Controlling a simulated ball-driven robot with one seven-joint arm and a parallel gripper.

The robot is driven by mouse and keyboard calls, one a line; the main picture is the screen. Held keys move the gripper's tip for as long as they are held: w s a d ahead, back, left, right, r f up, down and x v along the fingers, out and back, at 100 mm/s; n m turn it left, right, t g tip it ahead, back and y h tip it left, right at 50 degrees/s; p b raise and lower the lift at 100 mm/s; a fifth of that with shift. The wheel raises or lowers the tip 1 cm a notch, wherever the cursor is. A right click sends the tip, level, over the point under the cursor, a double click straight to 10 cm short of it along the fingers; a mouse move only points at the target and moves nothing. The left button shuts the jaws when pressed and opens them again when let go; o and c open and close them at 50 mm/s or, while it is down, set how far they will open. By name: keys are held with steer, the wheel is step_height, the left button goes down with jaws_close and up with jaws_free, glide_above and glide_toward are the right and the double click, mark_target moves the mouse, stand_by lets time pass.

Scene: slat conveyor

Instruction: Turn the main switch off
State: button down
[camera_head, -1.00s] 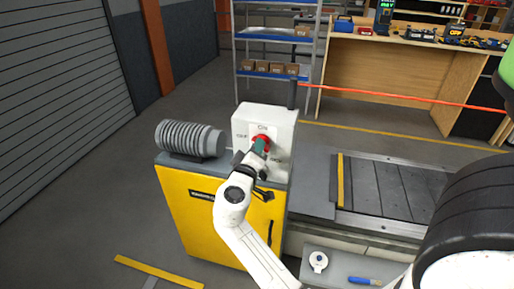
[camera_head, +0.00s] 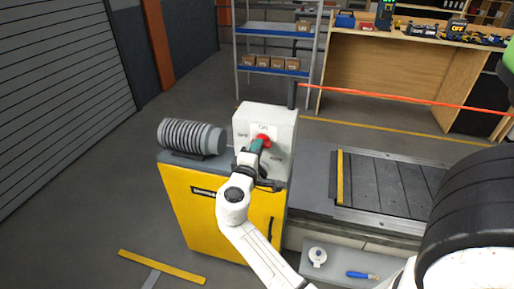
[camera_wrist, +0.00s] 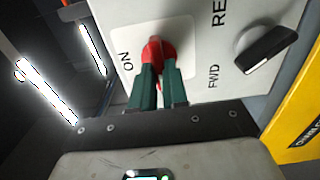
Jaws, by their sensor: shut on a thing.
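The main switch (camera_head: 264,139) is a red rotary handle on the front of a white control box (camera_head: 282,120). The box stands on a yellow cabinet (camera_head: 190,215). ON is printed above the switch in the head view, with another label to its left. My gripper (camera_wrist: 158,70) is shut on the red handle (camera_wrist: 156,48), with one green finger on either side. The fingers hide part of the handle, so its exact angle is hard to tell. In the wrist view the ON label is left of the handle.
A black selector knob (camera_wrist: 266,50) with FWD and another label is beside the switch. A grey ribbed motor (camera_head: 190,138) sits on the cabinet, left of the box. The slat conveyor (camera_head: 390,185) runs off to the right. A blue-handled tool (camera_head: 362,275) lies on a low grey surface.

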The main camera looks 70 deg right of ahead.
stand_by(0.3)
steer(key=c, duration=1.1)
jaws_free()
steer(key=shift+c, duration=0.2)
steer(key=a+b, duration=0.1)
steer(key=a, duration=1)
steer(key=shift+s+b, duration=0.3)
steer(key=shift+s, duration=0.1)
steer(key=shift+d, duration=0.1)
steer(key=s+a+f+m+y, duration=0.1)
steer(key=s+a+f+y, duration=0.4)
steer(key=f, duration=0.4)
steer(key=s+a+f+m+y, duration=0.1)
steer(key=s+a+f+y, duration=0.2)
steer(key=a+f+y, duration=0.35)
steer(key=s+a+f+y, duration=0.3)
steer(key=a+y, duration=0.3)
steer(key=a, duration=0.2)
steer(key=shift+s+a+f+n, duration=0.3)
steer(key=shift+f, duration=0.6)
